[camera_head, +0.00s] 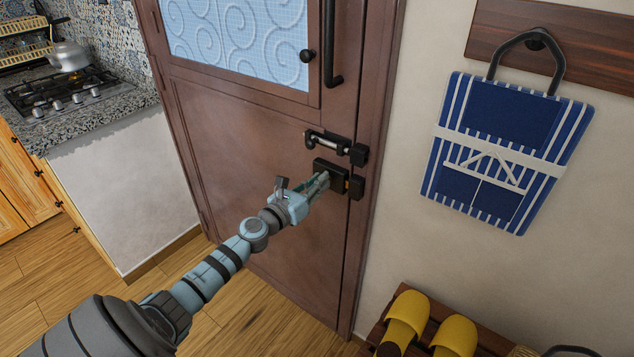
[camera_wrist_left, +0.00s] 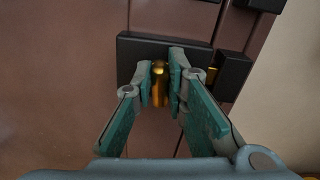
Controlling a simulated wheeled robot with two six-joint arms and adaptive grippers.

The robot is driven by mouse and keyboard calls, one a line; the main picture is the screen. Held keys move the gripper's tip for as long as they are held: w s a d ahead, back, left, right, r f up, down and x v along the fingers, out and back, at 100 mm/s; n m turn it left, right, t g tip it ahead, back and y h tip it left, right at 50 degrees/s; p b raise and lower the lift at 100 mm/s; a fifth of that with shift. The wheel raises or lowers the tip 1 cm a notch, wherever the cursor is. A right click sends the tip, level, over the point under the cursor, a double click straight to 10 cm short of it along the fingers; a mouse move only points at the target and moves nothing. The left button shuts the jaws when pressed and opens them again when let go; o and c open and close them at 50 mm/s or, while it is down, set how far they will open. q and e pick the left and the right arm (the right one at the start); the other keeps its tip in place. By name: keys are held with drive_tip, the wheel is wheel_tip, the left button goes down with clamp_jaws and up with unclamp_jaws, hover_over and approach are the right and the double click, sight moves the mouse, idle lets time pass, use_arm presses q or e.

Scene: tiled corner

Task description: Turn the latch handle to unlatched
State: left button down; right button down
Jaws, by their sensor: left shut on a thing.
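The brown door (camera_head: 245,150) fills the middle of the head view. A dark latch plate (camera_head: 333,171) is on its right side, with a catch block (camera_head: 356,187) beside it on the frame. In the left wrist view, a brass latch handle (camera_wrist_left: 160,85) sticks out from the dark plate (camera_wrist_left: 135,46). My left gripper (camera_head: 322,180) is at the plate, its fingers (camera_wrist_left: 161,82) on both sides of the brass handle and shut on it. In the head view the gripper hides the handle. My right gripper is not in view.
A second black sliding bolt (camera_head: 328,141) sits just above the latch plate. A black door pull (camera_head: 333,45) is higher up. A blue striped bag (camera_head: 508,150) hangs on the wall to the right. Yellow slippers (camera_head: 408,317) lie on a low rack. A stove counter (camera_head: 85,118) stands left.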

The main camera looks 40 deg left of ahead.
use_arm(q)
drive_tip(key=shift+n, duration=0.4)
drive_tip(key=shift+a+f+n+p, duration=0.15)
drive_tip(key=shift+f+n+p, duration=0.05)
drive_tip(key=shift+n, duration=2.4)
drive_tip(key=shift+a+f+n+p, duration=0.15)
drive_tip(key=shift+a+n, duration=0.05)
drive_tip(key=shift+n, duration=2.4)
drive_tip(key=shift+a+f+n+p, duration=0.15)
drive_tip(key=shift+f+n+p, duration=0.05)
drive_tip(key=shift+n, duration=2.4)
drive_tip(key=c, duration=1.6)
unclamp_jaws()
